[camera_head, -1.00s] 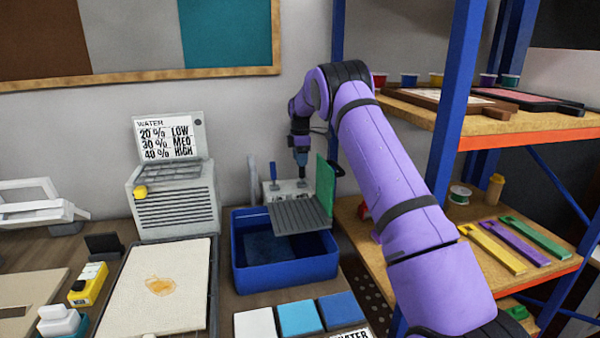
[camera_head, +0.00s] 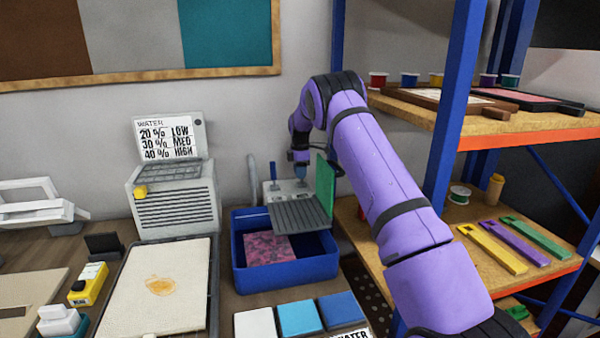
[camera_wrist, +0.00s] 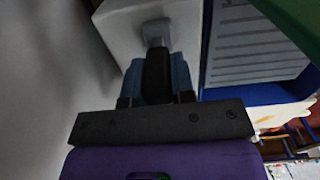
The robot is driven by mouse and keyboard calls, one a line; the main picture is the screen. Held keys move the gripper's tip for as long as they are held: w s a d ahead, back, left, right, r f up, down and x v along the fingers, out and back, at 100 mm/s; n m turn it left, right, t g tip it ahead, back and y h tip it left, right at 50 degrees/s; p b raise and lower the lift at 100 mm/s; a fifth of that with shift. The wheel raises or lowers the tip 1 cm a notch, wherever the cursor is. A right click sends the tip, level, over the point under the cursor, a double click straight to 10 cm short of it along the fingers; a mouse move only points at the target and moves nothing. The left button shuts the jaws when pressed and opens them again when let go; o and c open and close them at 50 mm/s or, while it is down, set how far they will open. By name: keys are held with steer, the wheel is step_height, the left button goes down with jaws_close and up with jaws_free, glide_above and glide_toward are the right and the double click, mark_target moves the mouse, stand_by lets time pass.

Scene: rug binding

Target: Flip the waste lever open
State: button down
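A grey box-shaped fixture (camera_head: 287,188) stands behind the blue tub, with an upright blue-handled lever (camera_head: 273,171) on its left part. My gripper (camera_head: 301,178) is low at the right part of this fixture. In the wrist view its two blue fingers (camera_wrist: 158,75) stand close on both sides of a dark lever handle (camera_wrist: 157,78) with a grey end (camera_wrist: 156,33), and appear shut on it. No label shows which lever is for waste. The blue tub (camera_head: 285,277) holds a mottled pink-purple piece (camera_head: 268,248).
A grey slatted tray (camera_head: 300,216) and an upright green panel (camera_head: 324,185) are close in front and to the right of my gripper. A blue shelf post (camera_head: 452,110) stands right of my arm. A grey machine with a water sign (camera_head: 168,138) is at the left.

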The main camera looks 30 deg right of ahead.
steer(key=shift+s+t, duration=0.4)
steer(key=shift+t, duration=0.3)
steer(key=shift+s+a+f+t+h, duration=0.15)
steer(key=shift+s+t+h, duration=0.15)
steer(key=shift+t, duration=0.35)
steer(key=shift+s+a+f+t+h, duration=0.15)
steer(key=shift+s+t+h, duration=0.15)
steer(key=shift+t, duration=0.35)
steer(key=shift+r, duration=0.1)
steer(key=c, duration=1)
jaws_free()
steer(key=shift+o, duration=0.2)
steer(key=v, duration=1)
steer(key=shift+r, duration=0.4)
